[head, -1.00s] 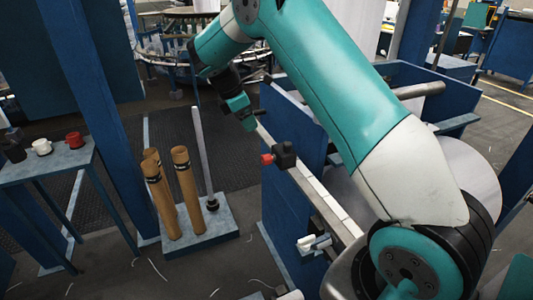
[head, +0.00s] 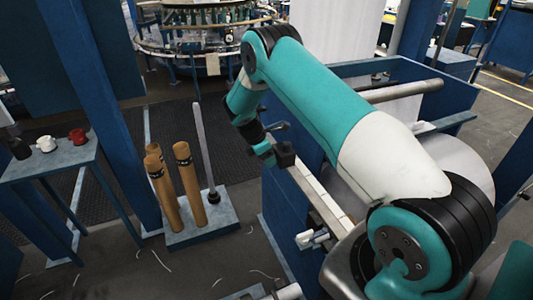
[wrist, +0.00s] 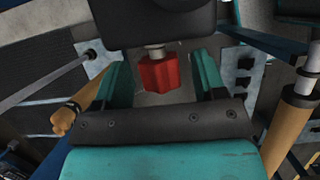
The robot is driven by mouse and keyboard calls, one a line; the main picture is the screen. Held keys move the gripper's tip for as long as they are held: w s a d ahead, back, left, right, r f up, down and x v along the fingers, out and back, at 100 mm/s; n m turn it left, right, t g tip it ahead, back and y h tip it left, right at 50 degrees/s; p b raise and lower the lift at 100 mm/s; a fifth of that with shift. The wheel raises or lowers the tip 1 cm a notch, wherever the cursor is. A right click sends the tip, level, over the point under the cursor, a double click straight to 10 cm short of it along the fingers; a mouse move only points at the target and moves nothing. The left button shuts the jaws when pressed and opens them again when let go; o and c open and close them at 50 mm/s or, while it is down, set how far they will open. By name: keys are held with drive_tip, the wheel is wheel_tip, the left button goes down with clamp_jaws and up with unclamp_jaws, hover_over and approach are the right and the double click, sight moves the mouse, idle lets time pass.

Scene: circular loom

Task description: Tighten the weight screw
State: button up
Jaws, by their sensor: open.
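The weight screw has a red knob (wrist: 160,74) on a short metal shaft, coming out of a black weight block (wrist: 150,22) in the wrist view. The black weight block (head: 285,154) sits on the pale bar (head: 320,200) in the head view, where the red knob is hidden behind my gripper. My gripper (wrist: 162,80) is open, with one teal finger on each side of the knob. Gaps show between the knob and both fingers. In the head view my gripper (head: 265,152) is close beside the block's left side.
Brown tubes (head: 187,178) and a pale rod (head: 203,145) stand on a blue base (head: 205,228) to the left. A side table (head: 50,163) holds a white cup (head: 46,145) and a red cup (head: 77,136). A blue frame (head: 283,215) lies below the bar.

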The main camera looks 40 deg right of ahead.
drive_tip(key=shift+d+f, duration=0.1)
drive_tip(key=shift+f, duration=0.2)
drive_tip(key=c, duration=0.9)
